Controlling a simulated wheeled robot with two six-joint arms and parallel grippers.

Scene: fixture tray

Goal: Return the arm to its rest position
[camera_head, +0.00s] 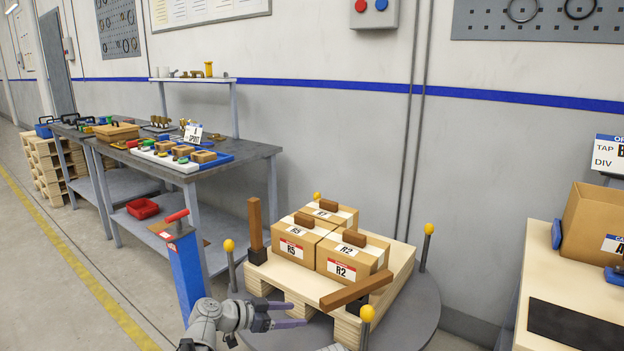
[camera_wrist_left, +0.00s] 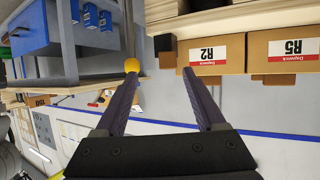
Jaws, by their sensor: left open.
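My left arm comes in at the bottom of the head view, and its left gripper (camera_head: 298,314) is open and empty in front of the pallet. In the left wrist view the open fingers (camera_wrist_left: 161,76) have nothing between them. The wooden pallet (camera_head: 405,268) rests on a round grey platform (camera_head: 417,308). It carries cartons marked R5 (camera_head: 290,247) and R2 (camera_head: 345,264), with a third carton (camera_head: 345,213) behind. The wrist view shows R2 (camera_wrist_left: 210,57) and R5 (camera_wrist_left: 283,50) upside down, beyond the fingers. My right gripper does not show.
Posts with yellow knobs (camera_head: 229,246) (camera_head: 366,313) stand around the platform. An upright wooden post (camera_head: 256,226) and a slanted wooden bar (camera_head: 357,289) are at the pallet's edges. A blue column (camera_head: 186,270) stands left. A workbench (camera_head: 235,153) lies behind; a table (camera_head: 535,250) with a carton stands right.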

